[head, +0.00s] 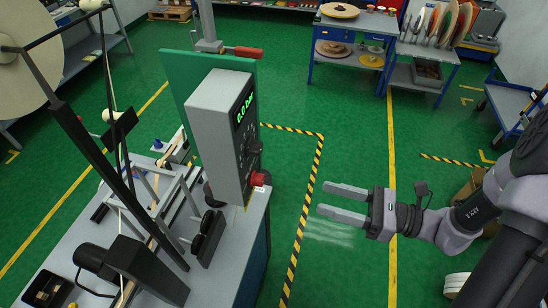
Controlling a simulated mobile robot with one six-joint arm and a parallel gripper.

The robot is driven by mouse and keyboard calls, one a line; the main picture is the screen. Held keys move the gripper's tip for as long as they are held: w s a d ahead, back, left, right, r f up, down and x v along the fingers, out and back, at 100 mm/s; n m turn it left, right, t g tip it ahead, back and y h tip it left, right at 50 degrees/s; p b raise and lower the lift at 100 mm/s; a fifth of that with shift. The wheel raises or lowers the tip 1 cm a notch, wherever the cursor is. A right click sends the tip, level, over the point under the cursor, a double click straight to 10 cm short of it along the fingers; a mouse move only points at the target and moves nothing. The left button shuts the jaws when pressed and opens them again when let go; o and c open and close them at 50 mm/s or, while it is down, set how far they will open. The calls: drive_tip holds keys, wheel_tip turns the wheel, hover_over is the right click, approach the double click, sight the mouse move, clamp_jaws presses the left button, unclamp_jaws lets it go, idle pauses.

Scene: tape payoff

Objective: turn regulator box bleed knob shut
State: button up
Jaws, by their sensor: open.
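The grey regulator box (216,135) stands upright at the right end of the machine bench, in front of a green panel. Its narrow right face carries a lit green display reading "0.0 bar" (244,110). Below the display is a black knob (254,147), seen edge-on, and lower down a red knob (260,179). Which one is the bleed knob, and how it is turned, I cannot tell. My gripper (342,202) is open and empty, to the right of the box and apart from it, its two fingers pointing left over the floor.
The machine bench (238,221) holds a frame with rollers and a large pale reel (22,65). The green floor between my gripper and the bench is clear. A blue table (345,62) stands behind.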

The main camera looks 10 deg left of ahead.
sight(263, 181)
drive_tip(key=a, duration=0.4)
drive_tip(key=w+a, duration=0.1)
drive_tip(key=a, duration=0.4)
drive_tip(key=a+p, duration=0.1)
drive_tip(key=a, duration=0.4)
drive_tip(key=shift+w+a, duration=0.25)
drive_tip(key=shift+w, duration=0.15)
drive_tip(key=shift+c, duration=0.2)
clamp_jaws()
